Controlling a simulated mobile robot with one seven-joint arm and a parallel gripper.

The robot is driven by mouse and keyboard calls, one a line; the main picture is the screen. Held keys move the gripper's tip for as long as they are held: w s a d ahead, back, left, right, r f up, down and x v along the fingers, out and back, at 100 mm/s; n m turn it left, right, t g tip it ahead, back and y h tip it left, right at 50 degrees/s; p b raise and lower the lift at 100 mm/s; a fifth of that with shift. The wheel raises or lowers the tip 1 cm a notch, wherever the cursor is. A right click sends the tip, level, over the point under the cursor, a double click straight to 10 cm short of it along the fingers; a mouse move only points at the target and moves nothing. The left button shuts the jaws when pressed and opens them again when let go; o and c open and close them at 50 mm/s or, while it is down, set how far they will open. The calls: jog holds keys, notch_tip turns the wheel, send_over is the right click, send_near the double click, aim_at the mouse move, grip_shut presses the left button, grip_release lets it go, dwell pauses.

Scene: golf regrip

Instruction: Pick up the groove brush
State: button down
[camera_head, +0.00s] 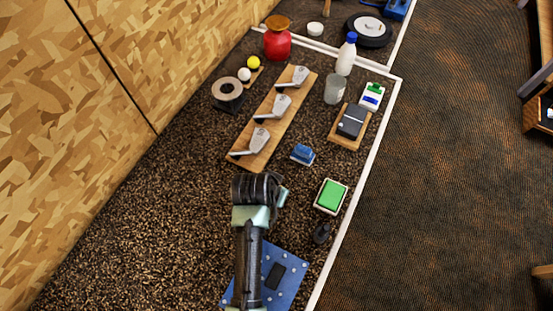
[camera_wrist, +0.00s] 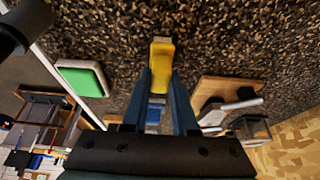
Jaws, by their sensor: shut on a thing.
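My gripper (camera_wrist: 160,80) is shut on a small yellow thing in the wrist view, which fits the groove brush (camera_wrist: 161,54). It sticks out between the two blue fingertips. In the head view my gripper (camera_head: 268,192) is over the dark mat, below the wooden board, and my arm hides the held brush. From the wrist view I cannot tell whether the brush touches the mat.
A blue block (camera_head: 302,154) and a green pad in a tray (camera_head: 331,196) lie to the right. A wooden board (camera_head: 272,122) carries three club heads. A blue plate (camera_head: 287,272) lies below.

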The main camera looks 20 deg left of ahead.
notch_tip(320, 180, up, 10)
jog(key=shift+f+b, duration=0.1)
jog(key=shift+b, duration=0.65)
jog(key=c, duration=1.3)
grip_release()
grip_shut()
jog(key=shift+s, duration=0.1)
